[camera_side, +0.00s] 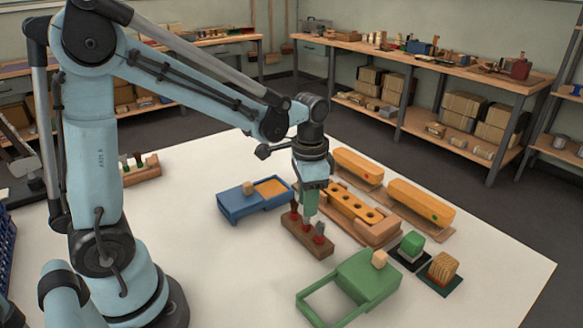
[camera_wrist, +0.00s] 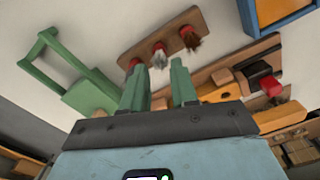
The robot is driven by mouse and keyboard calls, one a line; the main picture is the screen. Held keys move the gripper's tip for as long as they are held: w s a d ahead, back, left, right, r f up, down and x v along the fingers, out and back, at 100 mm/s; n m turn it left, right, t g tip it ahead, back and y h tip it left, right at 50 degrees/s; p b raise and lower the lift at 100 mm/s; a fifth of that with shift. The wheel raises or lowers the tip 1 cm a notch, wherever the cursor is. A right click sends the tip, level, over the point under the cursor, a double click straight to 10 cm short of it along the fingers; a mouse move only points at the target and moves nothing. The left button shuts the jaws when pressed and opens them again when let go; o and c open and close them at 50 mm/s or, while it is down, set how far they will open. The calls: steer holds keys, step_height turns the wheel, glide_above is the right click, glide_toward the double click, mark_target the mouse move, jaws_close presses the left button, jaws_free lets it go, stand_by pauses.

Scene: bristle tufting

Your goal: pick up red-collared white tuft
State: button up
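A brown wooden rack (camera_side: 301,241) holds a short row of red-collared tufts. In the wrist view the rack (camera_wrist: 176,36) bears a tuft with pale grey-white bristles (camera_wrist: 158,59) at its middle. A dark brown tuft (camera_wrist: 193,41) stands to the right of it. A third red collar (camera_wrist: 134,63) shows at the left, partly hidden by a finger. My gripper (camera_side: 311,204) points down just over the rack. In the wrist view its two green fingers (camera_wrist: 159,68) are apart, with the white tuft in line with the gap. Whether the fingers flank it cannot be told.
A green tray with a frame (camera_side: 368,279) stands in front right, a blue tray (camera_side: 240,205) behind left. A yellow drilled block (camera_side: 352,203) sits in a wooden fixture close right of the gripper. Green (camera_side: 412,243) and bristled (camera_side: 441,268) blocks stand further right. The front-left table is clear.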

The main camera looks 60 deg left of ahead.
mark_target(306, 223)
steer(key=shift+s+f, duration=0.1)
steer(key=shift+f, duration=1.85)
jaws_close()
steer(key=shift+r, duration=0.15)
